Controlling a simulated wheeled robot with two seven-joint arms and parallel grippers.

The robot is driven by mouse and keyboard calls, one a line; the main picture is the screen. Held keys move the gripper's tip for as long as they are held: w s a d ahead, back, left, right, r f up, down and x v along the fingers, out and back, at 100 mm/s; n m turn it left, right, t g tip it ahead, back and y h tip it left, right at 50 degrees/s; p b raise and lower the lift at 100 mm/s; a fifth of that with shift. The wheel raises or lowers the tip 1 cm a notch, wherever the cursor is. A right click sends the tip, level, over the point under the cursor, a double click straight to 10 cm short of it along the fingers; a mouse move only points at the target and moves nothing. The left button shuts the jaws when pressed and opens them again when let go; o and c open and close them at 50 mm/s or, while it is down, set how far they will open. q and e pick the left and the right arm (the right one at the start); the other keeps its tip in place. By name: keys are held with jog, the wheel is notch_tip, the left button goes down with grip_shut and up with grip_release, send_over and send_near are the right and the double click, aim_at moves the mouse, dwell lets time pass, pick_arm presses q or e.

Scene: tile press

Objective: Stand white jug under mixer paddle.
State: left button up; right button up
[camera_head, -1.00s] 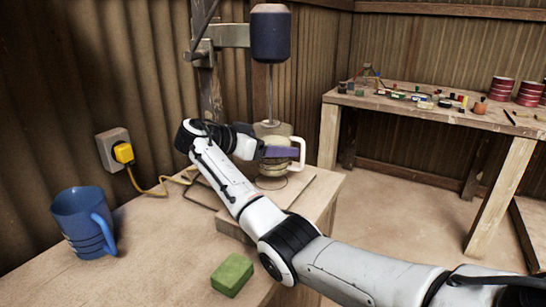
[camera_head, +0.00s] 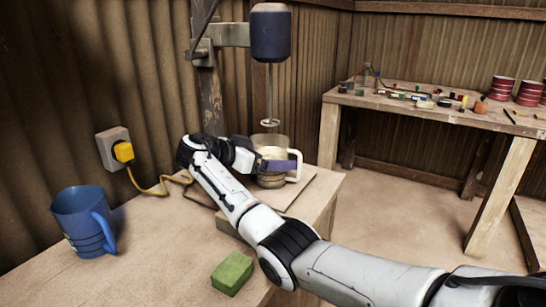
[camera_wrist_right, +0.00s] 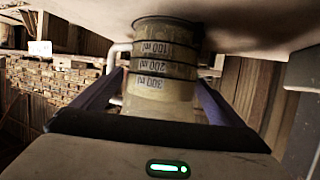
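The pale, translucent jug with a white handle (camera_head: 297,166) stands upright, below the mixer paddle (camera_head: 270,122). The paddle disc hangs just above the rim. My right gripper (camera_head: 274,165) reaches in from the left side of the jug, its fingers around the body. In the wrist view the jug (camera_wrist_right: 160,85) sits between both fingers, which meet its sides; its volume marks read upside down. The jug's base is at or just above the wooden board (camera_head: 300,190); I cannot tell whether it touches. My left gripper is out of view.
The dark mixer motor (camera_head: 270,35) hangs from a metal post bracket. A blue mug (camera_head: 84,222) and a green sponge (camera_head: 232,273) are on the near bench. A yellow plug and cable (camera_head: 124,153) run along the wall. A table (camera_head: 440,115) with small items stands at the right.

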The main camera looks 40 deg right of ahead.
jog(key=shift+r, duration=0.2)
jog(key=v, duration=1.2)
jog(key=shift+b, duration=0.3)
jog(key=shift+f, duration=0.1)
dwell(1.3)
